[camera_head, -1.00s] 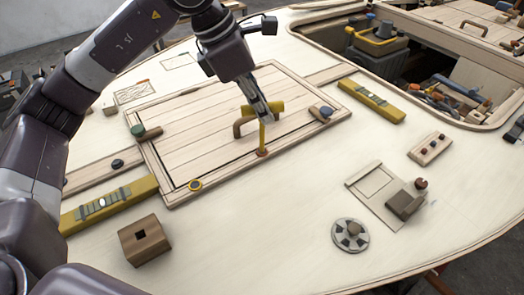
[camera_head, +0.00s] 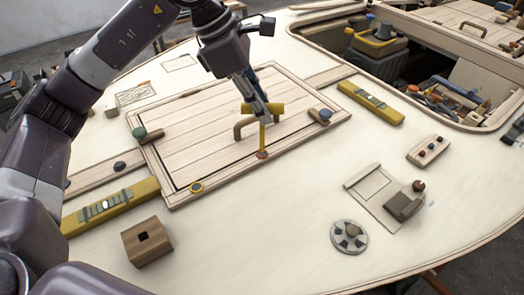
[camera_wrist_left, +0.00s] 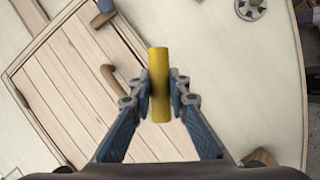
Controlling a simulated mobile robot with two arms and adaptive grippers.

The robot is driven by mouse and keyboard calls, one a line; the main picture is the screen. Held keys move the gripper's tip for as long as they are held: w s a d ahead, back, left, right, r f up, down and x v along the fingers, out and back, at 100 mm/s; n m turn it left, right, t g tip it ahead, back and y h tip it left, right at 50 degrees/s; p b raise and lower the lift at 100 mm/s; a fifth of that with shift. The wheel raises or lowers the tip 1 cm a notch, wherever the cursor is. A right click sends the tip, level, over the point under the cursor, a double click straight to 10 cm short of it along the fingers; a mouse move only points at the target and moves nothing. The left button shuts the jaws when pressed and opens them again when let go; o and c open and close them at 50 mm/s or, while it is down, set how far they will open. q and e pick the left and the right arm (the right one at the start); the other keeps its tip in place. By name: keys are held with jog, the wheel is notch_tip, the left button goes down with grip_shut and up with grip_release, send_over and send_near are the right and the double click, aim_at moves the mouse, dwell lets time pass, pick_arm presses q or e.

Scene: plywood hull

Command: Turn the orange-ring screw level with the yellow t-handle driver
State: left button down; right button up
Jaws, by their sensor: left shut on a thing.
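The yellow t-handle driver (camera_head: 262,136) stands about upright near the front edge of the hatch panel. Its shaft end meets a reddish-orange spot (camera_head: 263,154), where the orange-ring screw seems to be. The screw head is too small and covered to tell its height. My left gripper (camera_head: 261,109) is shut on the driver's crossbar from above. In the left wrist view the yellow bar (camera_wrist_left: 159,75) sits between the two blue fingers (camera_wrist_left: 160,103). My right gripper is not in view.
The planked panel (camera_head: 185,150) has a brown handle (camera_head: 241,128) close behind the driver and a yellow-ringed fitting (camera_head: 196,187) at its front. A brown block (camera_head: 147,242) and a grey disc (camera_head: 349,237) lie on the deck.

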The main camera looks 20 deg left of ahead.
pick_arm(q)
jog(key=m, duration=0.2)
jog(key=m+g+p, duration=0.1)
jog(key=m, duration=0.1)
jog(key=shift+r+g+p, duration=0.1)
jog(key=shift+g+p, duration=0.2)
jog(key=shift+m, duration=0.6)
jog(key=shift+m+g+p, duration=0.45)
jog(key=shift+m+g, duration=0.05)
jog(key=shift+m, duration=0.1)
jog(key=shift+d+m+g+p, duration=0.2)
jog(key=shift+m+g+p, duration=0.2)
jog(key=shift+m, duration=0.6)
jog(key=m+g+p, duration=0.1)
jog(key=m, duration=0.2)
jog(key=shift+m+g+y, duration=0.3)
jog(key=shift+m, duration=0.3)
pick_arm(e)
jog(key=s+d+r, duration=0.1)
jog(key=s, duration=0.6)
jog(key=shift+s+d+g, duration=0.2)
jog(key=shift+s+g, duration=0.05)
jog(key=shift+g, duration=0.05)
